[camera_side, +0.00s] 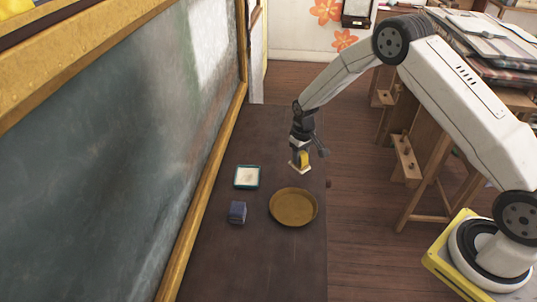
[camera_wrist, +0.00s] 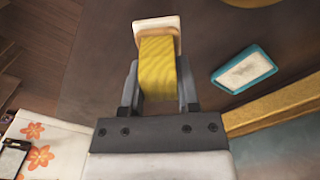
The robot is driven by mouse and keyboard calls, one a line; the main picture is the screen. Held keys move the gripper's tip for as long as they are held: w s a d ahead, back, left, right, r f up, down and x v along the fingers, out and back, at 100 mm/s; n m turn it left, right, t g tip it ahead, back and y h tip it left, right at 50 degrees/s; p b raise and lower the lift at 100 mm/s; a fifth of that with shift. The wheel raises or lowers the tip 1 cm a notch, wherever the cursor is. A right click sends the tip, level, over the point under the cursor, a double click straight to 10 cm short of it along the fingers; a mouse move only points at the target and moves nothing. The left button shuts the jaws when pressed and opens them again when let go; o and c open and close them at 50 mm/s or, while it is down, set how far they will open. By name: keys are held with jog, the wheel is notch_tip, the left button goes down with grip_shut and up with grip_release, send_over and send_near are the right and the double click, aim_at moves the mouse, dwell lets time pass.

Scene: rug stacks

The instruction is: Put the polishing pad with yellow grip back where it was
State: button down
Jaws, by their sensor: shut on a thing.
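The polishing pad with yellow grip (camera_side: 303,159) hangs from my gripper (camera_side: 301,148) in the side view. Its pale pad faces down, above the dark table and behind the brass-coloured round dish. In the wrist view, my gripper (camera_wrist: 158,85) is shut on the yellow grip (camera_wrist: 157,65), with one finger on each side. The pale pad end (camera_wrist: 157,22) shows past the grip. I cannot tell exactly how high the pad is above the table.
The round dish (camera_side: 293,207) stands on the dark table (camera_side: 262,264). A green-rimmed tray with a pale inside (camera_side: 246,177) lies to its left, also in the wrist view (camera_wrist: 245,70). A small blue block (camera_side: 237,212) is in front of that tray. A framed chalkboard (camera_side: 100,150) borders the left.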

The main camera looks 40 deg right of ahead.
jog(key=shift+w+f, duration=0.4)
jog(key=shift+f, duration=0.05)
jog(key=shift+w+f, duration=0.25)
jog(key=shift+f, duration=1.55)
jog(key=shift+f, duration=0.2)
jog(key=shift+c, duration=1.6)
grip_release()
jog(key=shift+r, duration=0.2)
jog(key=shift+r, duration=6)
